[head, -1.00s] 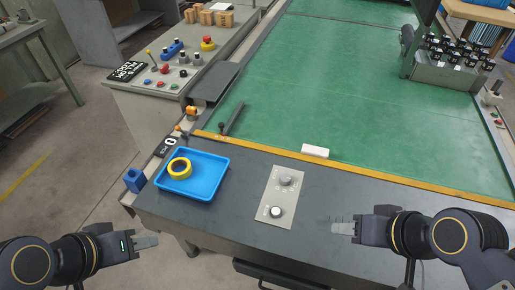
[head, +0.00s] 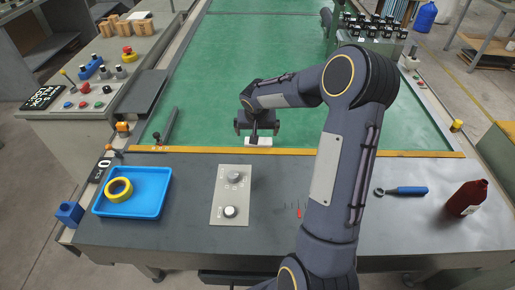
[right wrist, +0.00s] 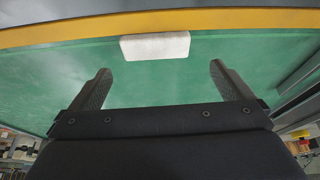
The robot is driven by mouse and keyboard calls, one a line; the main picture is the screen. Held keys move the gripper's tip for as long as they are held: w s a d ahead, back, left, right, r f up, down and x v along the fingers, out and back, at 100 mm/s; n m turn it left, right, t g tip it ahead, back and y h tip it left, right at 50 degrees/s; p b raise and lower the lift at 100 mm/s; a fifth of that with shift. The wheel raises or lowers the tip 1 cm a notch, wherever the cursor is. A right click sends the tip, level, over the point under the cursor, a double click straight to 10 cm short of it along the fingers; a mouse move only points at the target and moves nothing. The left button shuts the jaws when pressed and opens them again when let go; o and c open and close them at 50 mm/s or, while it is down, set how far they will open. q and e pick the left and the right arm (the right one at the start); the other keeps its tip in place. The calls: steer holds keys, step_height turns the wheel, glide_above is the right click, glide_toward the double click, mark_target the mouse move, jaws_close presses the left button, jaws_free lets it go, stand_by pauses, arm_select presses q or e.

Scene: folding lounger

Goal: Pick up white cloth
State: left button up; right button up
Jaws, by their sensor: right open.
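The white cloth (head: 259,141) is a small folded white block on the green bed, close to its yellow front edge. My right gripper (head: 254,132) is just behind and over it in the head view, and partly hides it. In the right wrist view the cloth (right wrist: 155,46) lies beyond the two fingertips of my right gripper (right wrist: 161,80), roughly centred between them. The fingers are spread wide with nothing between them. My left gripper is out of view.
The yellow strip (head: 200,150) borders the green bed (head: 225,70). A rack of dark parts (head: 372,27) stands at the back right.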

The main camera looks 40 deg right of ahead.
mark_target(258, 146)
steer(key=p+x, duration=0.1)
steer(key=x, duration=0.9)
steer(key=shift+d+f, duration=0.2)
steer(key=shift+f, duration=0.15)
steer(key=shift+c, duration=0.4)
